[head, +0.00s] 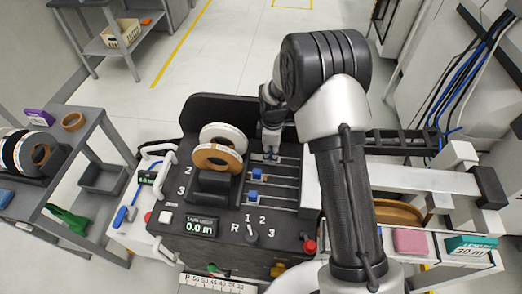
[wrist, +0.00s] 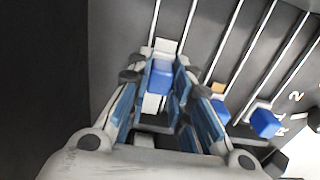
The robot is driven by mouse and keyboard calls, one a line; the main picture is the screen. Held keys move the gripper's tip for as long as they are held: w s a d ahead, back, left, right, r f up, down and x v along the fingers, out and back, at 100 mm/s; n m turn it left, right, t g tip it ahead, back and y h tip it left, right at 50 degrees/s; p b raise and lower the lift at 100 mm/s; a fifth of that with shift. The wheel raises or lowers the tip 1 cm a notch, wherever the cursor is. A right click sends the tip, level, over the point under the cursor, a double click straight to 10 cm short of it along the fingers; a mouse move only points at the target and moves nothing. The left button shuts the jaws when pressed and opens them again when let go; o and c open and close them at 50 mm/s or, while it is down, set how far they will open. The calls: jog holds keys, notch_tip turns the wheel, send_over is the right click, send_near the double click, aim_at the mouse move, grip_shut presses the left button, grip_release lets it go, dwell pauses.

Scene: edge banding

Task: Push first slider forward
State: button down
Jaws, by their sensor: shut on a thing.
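The machine's black panel (head: 285,222) has several sliders on parallel metal rails. The first slider, a blue block (wrist: 160,77), sits between my gripper's two fingers (wrist: 157,88) in the wrist view. In the head view my gripper (head: 270,150) points down at the farthest rail and largely hides that slider. The fingers are shut on the slider. Two other blue sliders, a middle one (head: 257,173) and a nearer one (head: 253,194), stand on the rails nearer the camera and are untouched.
Two rolls of edge band, one white (head: 222,132) and one brown (head: 215,158), stand left of the rails. A display (head: 200,226) reads 0.0 m. A red button (head: 309,247) and a rotary knob (head: 252,236) are at the panel's front. A grey shelf (head: 62,165) stands at left.

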aim_at(287, 163)
jog(key=d, duration=0.3)
jog(key=s+d, duration=0.1)
jog(key=d, duration=0.1)
jog(key=shift+d, duration=0.25)
jog(key=c, duration=1.6)
grip_release()
jog(key=shift+d, duration=0.15)
jog(key=shift+o, duration=0.8)
jog(key=shift+r, duration=0.1)
jog(key=shift+r, duration=0.3)
notch_tip(287, 163, up, 11)
jog(key=shift+r, duration=0.1)
